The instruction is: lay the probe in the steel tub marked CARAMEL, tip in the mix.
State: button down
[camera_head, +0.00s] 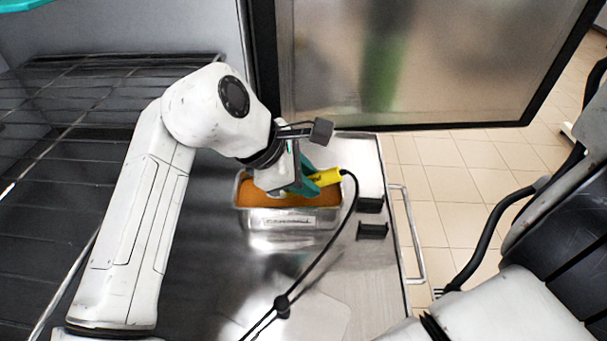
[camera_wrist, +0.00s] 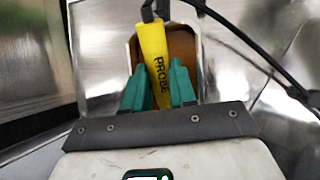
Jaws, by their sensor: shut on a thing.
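The probe (camera_head: 328,177) has a yellow handle with a black cable. In the wrist view the yellow handle (camera_wrist: 153,52) reads PROBE and sits between the teal fingers. My gripper (camera_head: 303,181) is shut on the probe, over the steel tub. The steel tub (camera_head: 290,243) holds an orange-brown mix and has a front label, too small to read surely but seeming to say CARAMEL. The mix (camera_wrist: 181,50) also shows behind the handle in the wrist view. The probe's tip is hidden, so I cannot tell whether it touches the mix.
The tub stands on a steel trolley top (camera_head: 375,265) with a side rail (camera_head: 408,235). Two small black holders (camera_head: 373,231) are to its right. The black cable (camera_head: 318,262) runs toward the front. Wire shelves (camera_head: 50,130) are at left and a glass door (camera_head: 420,60) behind.

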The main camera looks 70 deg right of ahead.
jog(key=c, duration=0.8)
grip_release()
jog(key=shift+p+v, duration=4.45)
jog(key=shift+v, duration=0.95)
